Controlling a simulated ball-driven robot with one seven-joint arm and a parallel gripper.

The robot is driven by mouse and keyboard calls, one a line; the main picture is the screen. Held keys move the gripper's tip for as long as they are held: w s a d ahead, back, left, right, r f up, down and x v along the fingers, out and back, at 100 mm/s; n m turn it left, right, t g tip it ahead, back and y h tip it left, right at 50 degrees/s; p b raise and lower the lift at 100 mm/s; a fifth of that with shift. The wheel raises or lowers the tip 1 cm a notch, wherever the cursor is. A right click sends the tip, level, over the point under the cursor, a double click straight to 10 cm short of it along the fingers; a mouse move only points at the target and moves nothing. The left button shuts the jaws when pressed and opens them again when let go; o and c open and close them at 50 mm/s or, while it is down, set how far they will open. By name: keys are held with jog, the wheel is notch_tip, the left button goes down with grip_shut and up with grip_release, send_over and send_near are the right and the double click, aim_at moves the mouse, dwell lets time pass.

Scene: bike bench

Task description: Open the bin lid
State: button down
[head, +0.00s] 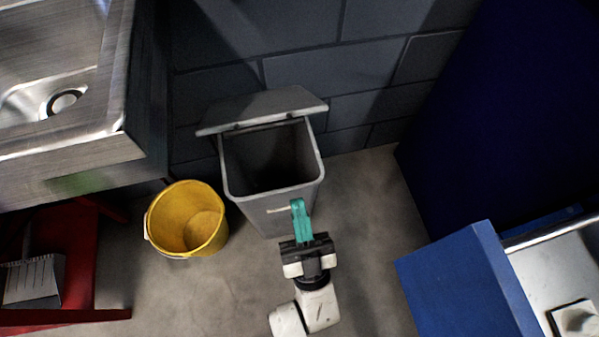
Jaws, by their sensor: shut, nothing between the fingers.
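The grey bin (272,197) stands on the floor in front of the dark block wall. Its lid (264,108) is raised and tilted back at the rear rim, so the mouth of the bin is uncovered and its dark inside shows. My gripper (297,203) has teal fingers and is shut and empty. It is in front of the bin's near side, just below the front rim in the picture. I cannot tell whether the fingertips touch the bin.
A yellow bucket (187,218) stands just left of the bin. A steel sink (65,105) and a red frame (90,270) are at the left. A blue cabinet part (463,283) and a dark blue panel (500,110) are at the right. Bare floor lies right of the bin.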

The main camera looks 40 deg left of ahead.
jog(key=x, duration=1.2)
jog(key=shift+b, duration=0.35)
jog(key=shift+a+r, duration=0.1)
jog(key=shift+r, duration=0.1)
notch_tip(320, 180, up, 8)
jog(key=g+h+p, duration=0.2)
jog(key=p, duration=1.2)
send_over(278, 117)
jog(key=w+a+r+g+h+p, duration=0.3)
jog(key=w+a+r+p, duration=0.3)
jog(key=w+a+p, duration=0.4)
jog(key=shift+a+h+p, duration=0.3)
jog(key=shift+a+p, duration=0.5)
jog(key=shift+p, duration=1.9)
jog(key=shift+r, duration=0.1)
